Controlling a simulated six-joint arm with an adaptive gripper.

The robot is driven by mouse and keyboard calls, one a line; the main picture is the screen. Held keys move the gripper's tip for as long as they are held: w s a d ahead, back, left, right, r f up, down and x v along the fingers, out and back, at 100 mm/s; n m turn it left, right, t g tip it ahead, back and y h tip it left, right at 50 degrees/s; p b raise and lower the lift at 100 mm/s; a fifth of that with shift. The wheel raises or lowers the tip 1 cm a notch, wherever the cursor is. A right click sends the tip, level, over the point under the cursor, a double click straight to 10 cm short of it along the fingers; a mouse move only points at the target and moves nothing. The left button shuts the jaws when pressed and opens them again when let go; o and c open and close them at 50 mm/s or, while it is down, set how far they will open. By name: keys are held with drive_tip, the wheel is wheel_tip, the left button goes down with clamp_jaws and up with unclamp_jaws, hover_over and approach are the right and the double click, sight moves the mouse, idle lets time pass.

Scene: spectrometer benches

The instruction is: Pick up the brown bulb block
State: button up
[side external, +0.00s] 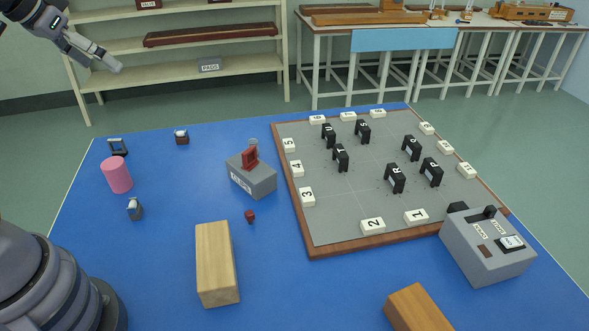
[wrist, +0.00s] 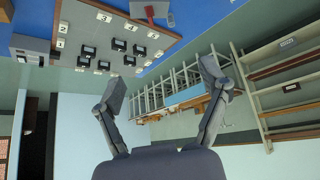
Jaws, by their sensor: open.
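A small brown block with a pale, rounded top, which looks like the brown bulb block (side external: 181,137), stands on the blue table near its back left edge. A similar dark grey block with a pale top (side external: 135,209) stands nearer, at the left. My gripper (side external: 112,64) is high at the upper left of the side view, well above and apart from the table. In the wrist view my gripper (wrist: 163,82) has its fingers spread with nothing between them. The brown bulb block does not show in the wrist view.
A pink cylinder (side external: 117,175) and a dark frame (side external: 117,147) stand left of the brown block. A grey box with a red part (side external: 251,178), a wooden block (side external: 216,264) and a pegboard-like panel (side external: 320,220) lie rightward. Shelves (side external: 180,73) rise behind the table.

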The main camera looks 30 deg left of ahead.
drive_tip(key=w+a+f+n+t+y, duration=0.1)
drive_tip(key=w+a+f, duration=0.2)
drive_tip(key=w, duration=0.4)
drive_tip(key=w+a+f+n, duration=0.1)
drive_tip(key=w+a+f, duration=0.1)
drive_tip(key=w+f, duration=0.3)
drive_tip(key=n+t+y, duration=0.3)
drive_tip(key=n+y, duration=0.1)
drive_tip(key=y, duration=0.2)
approach(179, 132)
drive_tip(key=v, duration=0.3)
drive_tip(key=shift+s+d, duration=0.25)
drive_tip(key=shift+d, duration=0.2)
drive_tip(key=shift+w+a+f, duration=0.15)
drive_tip(key=shift+a+f, duration=0.05)
drive_tip(key=shift+f, duration=0.05)
drive_tip(key=x, duration=0.7)
drive_tip(key=shift+w+a+f, duration=0.15)
drive_tip(key=shift+w+a, duration=0.05)
drive_tip(key=shift+w, duration=0.1)
drive_tip(key=shift+x, duration=2.7)
drive_tip(key=c, duration=1.2)
drive_tip(key=shift+a+r, duration=0.1)
drive_tip(key=shift+r, duration=0.15)
